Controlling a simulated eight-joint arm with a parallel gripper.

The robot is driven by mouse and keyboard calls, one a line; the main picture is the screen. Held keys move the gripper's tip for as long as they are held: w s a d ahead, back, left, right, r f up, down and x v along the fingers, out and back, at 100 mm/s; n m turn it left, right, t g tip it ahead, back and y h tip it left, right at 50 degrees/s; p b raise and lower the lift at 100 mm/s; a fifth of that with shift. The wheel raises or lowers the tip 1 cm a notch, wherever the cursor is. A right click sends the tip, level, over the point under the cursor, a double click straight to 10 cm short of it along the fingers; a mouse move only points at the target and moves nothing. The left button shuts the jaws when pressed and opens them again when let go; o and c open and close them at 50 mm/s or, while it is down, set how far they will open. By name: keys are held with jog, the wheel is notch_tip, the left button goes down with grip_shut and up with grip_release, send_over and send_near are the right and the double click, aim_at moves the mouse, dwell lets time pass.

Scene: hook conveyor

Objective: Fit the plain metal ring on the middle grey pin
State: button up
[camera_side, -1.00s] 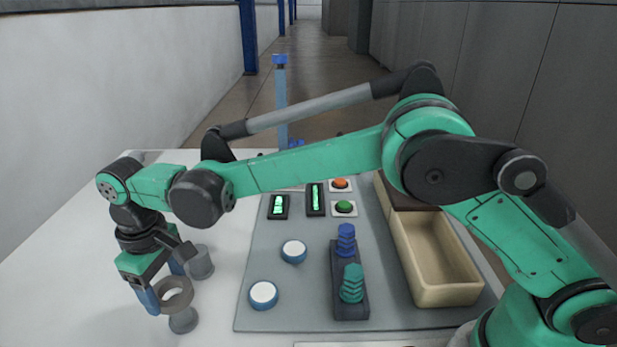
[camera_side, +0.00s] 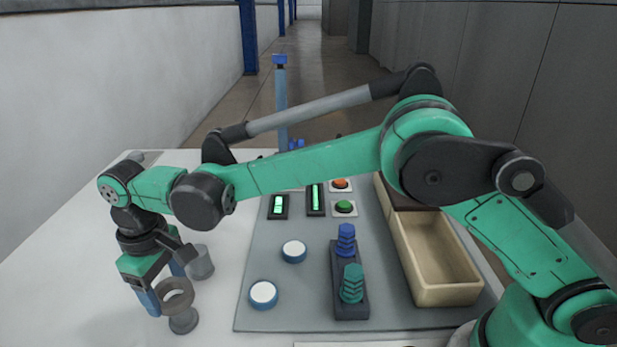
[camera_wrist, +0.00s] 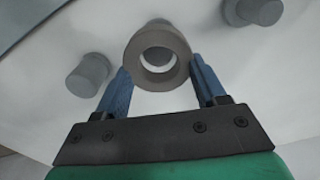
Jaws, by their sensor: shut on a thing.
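The plain metal ring (camera_side: 187,297) is a thick grey band, held between the two blue fingers of my gripper (camera_side: 166,286) at the left of the side view. In the wrist view the ring (camera_wrist: 157,38) sits between the fingertips, with pale table showing through its hole. A grey pin (camera_side: 183,322) stands just below and in front of the ring. Another grey pin (camera_side: 202,263) stands behind it to the right. In the wrist view, one pin (camera_wrist: 88,76) is left of the ring and one (camera_wrist: 262,10) is at upper right. A grey part peeks above the ring, mostly hidden.
The white table (camera_side: 80,230) is clear to the left. To the right, a grey mat (camera_side: 290,320) carries white round buttons (camera_side: 263,293), a dark block (camera_side: 351,309) with blue and teal stacks, and green displays (camera_side: 278,206). A beige bin (camera_side: 461,294) stands beyond.

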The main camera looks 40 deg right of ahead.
aim_at(171, 300)
jog(key=shift+f, duration=2.3)
dwell(1.2)
dwell(0.5)
jog(key=o, duration=1.4)
jog(key=shift+r, duration=4.6)
